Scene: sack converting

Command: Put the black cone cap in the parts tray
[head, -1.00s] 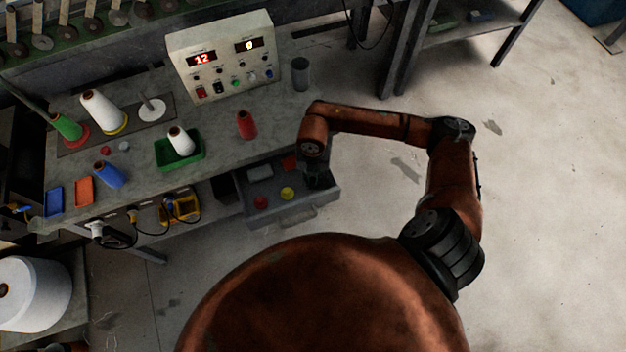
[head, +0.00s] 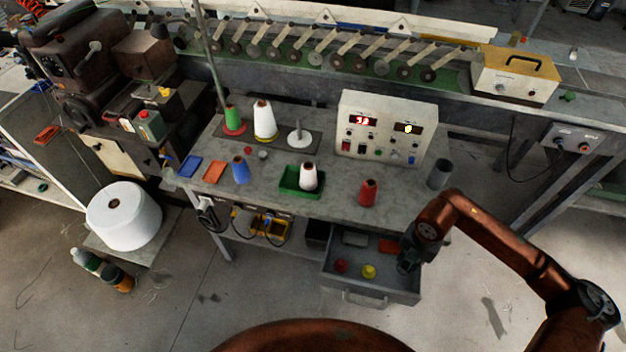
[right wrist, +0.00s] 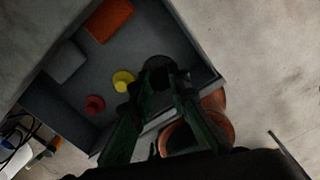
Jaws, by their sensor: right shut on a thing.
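My right gripper (head: 406,266) is over the right side of an open grey drawer (head: 372,290) under the workbench. In the right wrist view its green-tinted fingers (right wrist: 155,88) are shut on a dark round thing, the black cone cap (right wrist: 158,69). The cap is hard to make out in the head view, and I cannot tell whether it touches the drawer floor. A green tray (head: 287,190) stands on the bench with a white cone (head: 308,178) in it; which container is the parts tray is not marked. My left gripper is not in view.
The drawer also holds a red cap (head: 341,265), a yellow cap (head: 369,271), a grey block (head: 355,240) and an orange block (right wrist: 110,18). A red cone (head: 368,193), a grey cup (head: 439,174) and a control box (head: 385,135) stand on the bench above.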

